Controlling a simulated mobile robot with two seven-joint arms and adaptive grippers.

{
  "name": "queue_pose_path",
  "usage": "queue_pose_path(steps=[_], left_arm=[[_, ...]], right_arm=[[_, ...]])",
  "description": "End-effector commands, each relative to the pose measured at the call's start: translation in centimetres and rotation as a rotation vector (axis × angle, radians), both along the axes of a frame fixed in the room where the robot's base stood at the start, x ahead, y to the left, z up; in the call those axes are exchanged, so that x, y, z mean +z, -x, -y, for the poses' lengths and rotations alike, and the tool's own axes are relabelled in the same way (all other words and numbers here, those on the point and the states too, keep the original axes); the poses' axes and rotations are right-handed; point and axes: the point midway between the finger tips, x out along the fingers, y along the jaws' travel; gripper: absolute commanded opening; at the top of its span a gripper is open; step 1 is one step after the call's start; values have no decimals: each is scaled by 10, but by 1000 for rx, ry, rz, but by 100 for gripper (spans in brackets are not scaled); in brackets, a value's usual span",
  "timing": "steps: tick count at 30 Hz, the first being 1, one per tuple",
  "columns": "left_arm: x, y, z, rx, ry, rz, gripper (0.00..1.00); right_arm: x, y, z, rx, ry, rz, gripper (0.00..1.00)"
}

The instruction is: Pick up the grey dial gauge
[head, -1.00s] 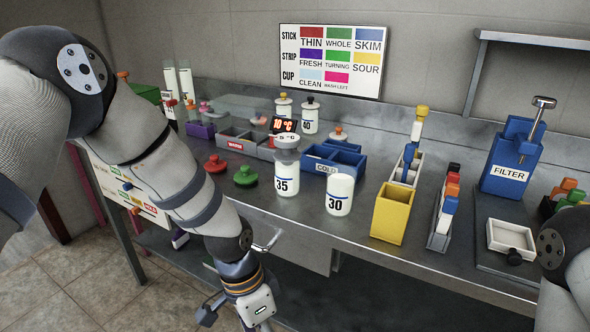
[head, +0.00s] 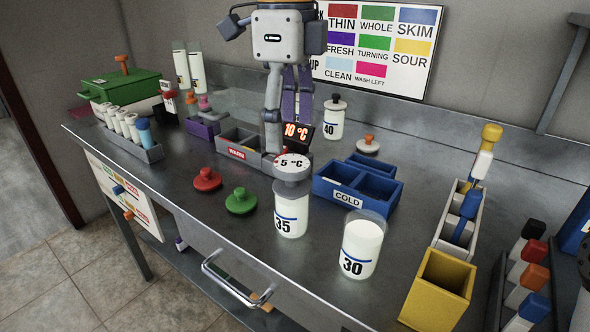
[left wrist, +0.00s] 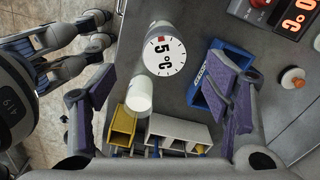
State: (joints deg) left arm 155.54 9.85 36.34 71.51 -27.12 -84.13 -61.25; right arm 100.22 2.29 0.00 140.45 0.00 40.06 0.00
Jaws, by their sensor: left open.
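The grey dial gauge (head: 292,166) has a white face reading 5 °C and sits on top of the jar marked 35 (head: 291,213). In the left wrist view the gauge (left wrist: 163,56) shows its face with a red mark, beyond and between the fingers. My left gripper (head: 286,110) points down above the table, behind the gauge in the head view. In the left wrist view its purple-padded fingers (left wrist: 165,98) are wide apart with nothing between them. My right gripper cannot be made out; only part of my right arm shows at the lower right edge of the head view.
A jar marked 30 (head: 361,246) stands right of jar 35. The blue COLD bin (head: 346,198) is behind them, and the red display (head: 297,132) is close by. Red (head: 207,180) and green (head: 241,201) lids lie to the left. A yellow bin (head: 441,290) is at the right.

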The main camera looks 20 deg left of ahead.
Motion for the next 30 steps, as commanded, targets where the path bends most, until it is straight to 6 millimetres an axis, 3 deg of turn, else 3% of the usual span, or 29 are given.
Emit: queue_pose_path(steps=[12,20,21,28,30], left_arm=[[-69,-2,4,2,1,1,71],[-79,-3,5,3,1,3,71],[-79,-3,5,3,1,3,68],[-79,-3,4,3,1,2,18],[-79,-3,4,3,1,2,18]], right_arm=[[6,-8,0,0,0,27,69],[6,-8,0,0,0,28,69],[6,-8,0,0,0,28,69],[6,-8,0,0,0,27,69],[6,-8,0,0,0,27,69]])
